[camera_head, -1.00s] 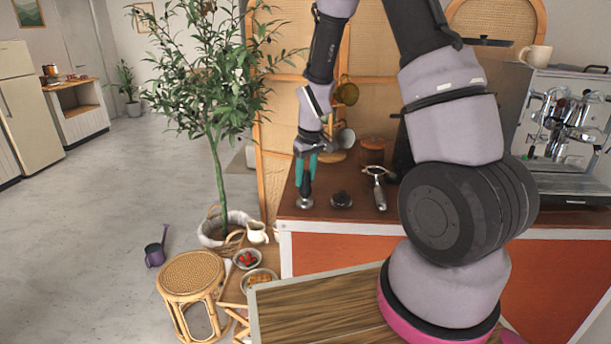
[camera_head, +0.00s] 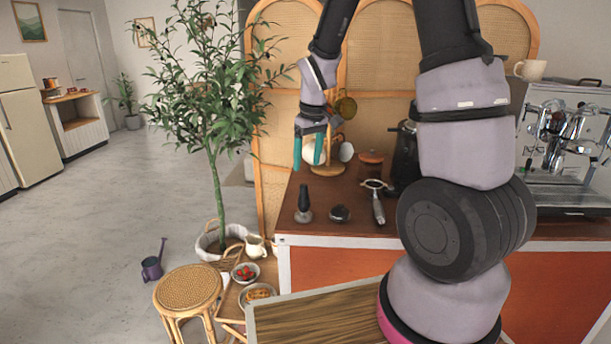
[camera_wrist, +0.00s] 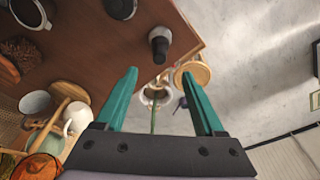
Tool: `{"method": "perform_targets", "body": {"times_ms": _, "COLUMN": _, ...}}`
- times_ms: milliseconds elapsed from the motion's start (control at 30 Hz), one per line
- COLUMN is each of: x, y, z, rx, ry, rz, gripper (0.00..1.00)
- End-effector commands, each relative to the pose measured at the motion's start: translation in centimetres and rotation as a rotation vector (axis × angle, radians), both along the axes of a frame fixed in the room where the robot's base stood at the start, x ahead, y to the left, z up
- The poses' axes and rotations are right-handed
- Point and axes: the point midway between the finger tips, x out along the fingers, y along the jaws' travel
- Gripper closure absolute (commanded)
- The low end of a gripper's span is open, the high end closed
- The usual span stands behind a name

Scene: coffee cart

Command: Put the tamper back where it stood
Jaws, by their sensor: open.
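The tamper (camera_head: 304,204) stands upright on the brown counter (camera_head: 345,190) near its left front corner, with a dark handle and a metal base. It also shows in the wrist view (camera_wrist: 159,42), near the counter's edge. My gripper (camera_head: 309,166) is above the tamper and apart from it. In the wrist view my gripper (camera_wrist: 161,85) has its two teal fingers spread wide with nothing between them.
A dark round tool (camera_head: 340,213) sits just right of the tamper, then a portafilter (camera_head: 377,204). The espresso machine (camera_head: 568,150) stands at the right.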

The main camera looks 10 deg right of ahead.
Motion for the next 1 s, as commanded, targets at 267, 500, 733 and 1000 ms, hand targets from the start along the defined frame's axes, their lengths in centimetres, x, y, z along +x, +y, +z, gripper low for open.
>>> {"method": "perform_targets", "body": {"times_ms": 267, "x": -0.7, "y": -0.5, "z": 3.3, "rx": 0.013, "ry": -0.018, "rz": -0.029, "gripper": 0.29}}
{"method": "perform_targets", "body": {"times_ms": 500, "x": -5.2, "y": -2.5, "z": 11.7, "rx": 0.113, "ry": -0.126, "rz": -0.242, "gripper": 0.29}}
{"method": "perform_targets", "body": {"times_ms": 733, "x": -12.3, "y": -4.3, "z": 18.5, "rx": 0.241, "ry": -0.238, "rz": -0.48, "gripper": 0.29}}
{"method": "perform_targets", "body": {"times_ms": 1000, "x": -19.2, "y": -5.0, "z": 21.8, "rx": 0.366, "ry": -0.332, "rz": -0.678, "gripper": 0.29}}
